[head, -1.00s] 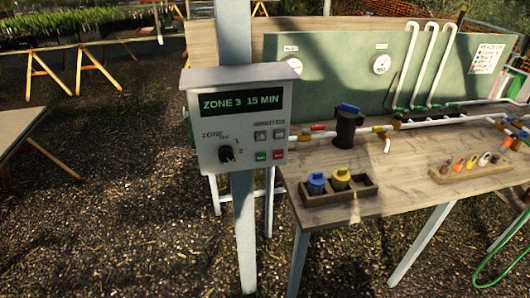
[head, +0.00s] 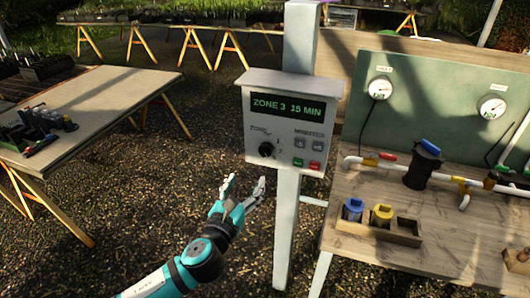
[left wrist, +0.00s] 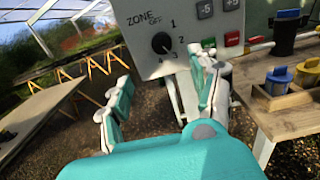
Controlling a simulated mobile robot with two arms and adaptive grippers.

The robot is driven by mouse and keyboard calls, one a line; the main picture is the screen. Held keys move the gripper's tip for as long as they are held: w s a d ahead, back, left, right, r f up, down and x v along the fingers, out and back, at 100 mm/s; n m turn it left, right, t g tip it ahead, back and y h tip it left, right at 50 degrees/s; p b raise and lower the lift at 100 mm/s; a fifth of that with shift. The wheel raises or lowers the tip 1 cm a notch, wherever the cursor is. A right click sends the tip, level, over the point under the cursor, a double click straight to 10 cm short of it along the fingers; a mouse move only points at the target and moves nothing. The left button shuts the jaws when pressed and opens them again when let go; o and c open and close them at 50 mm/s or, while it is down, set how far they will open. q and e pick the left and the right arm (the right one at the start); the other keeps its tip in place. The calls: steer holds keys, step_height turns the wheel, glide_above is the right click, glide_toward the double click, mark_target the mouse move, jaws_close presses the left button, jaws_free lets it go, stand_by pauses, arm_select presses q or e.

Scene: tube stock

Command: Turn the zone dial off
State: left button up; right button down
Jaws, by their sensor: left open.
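The zone dial (head: 266,149) is a round black knob at the lower left of a grey control box (head: 262,130) on a post. The box's screen (head: 288,107) reads "ZONE 3 15 MIN". My left gripper (head: 244,184) is open and empty, below and in front of the box, apart from the dial. It also shows in the left wrist view (left wrist: 160,72). My right gripper is out of view.
Minute buttons and a green and a red button (head: 315,166) sit right of the dial. A wooden bench (head: 345,238) with pipes and a caddy stands at right. Another table (head: 100,92) stands at left. Gravel lies open between them.

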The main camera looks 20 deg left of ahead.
mark_target(265, 153)
arm_select(q)
steer(key=w, duration=0.4)
steer(key=w+p, duration=0.1)
steer(key=w, duration=0.3)
steer(key=w+p, duration=0.1)
steer(key=w, duration=0.3)
steer(key=shift+d, duration=0.35)
steer(key=shift+w+d, duration=0.1)
steer(key=shift+w, duration=0.55)
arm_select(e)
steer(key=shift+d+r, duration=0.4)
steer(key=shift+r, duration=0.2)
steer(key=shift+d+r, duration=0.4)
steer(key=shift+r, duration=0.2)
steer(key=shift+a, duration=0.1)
arm_select(q)
steer(key=shift+c, duration=0.3)
steer(key=c, duration=1.1)
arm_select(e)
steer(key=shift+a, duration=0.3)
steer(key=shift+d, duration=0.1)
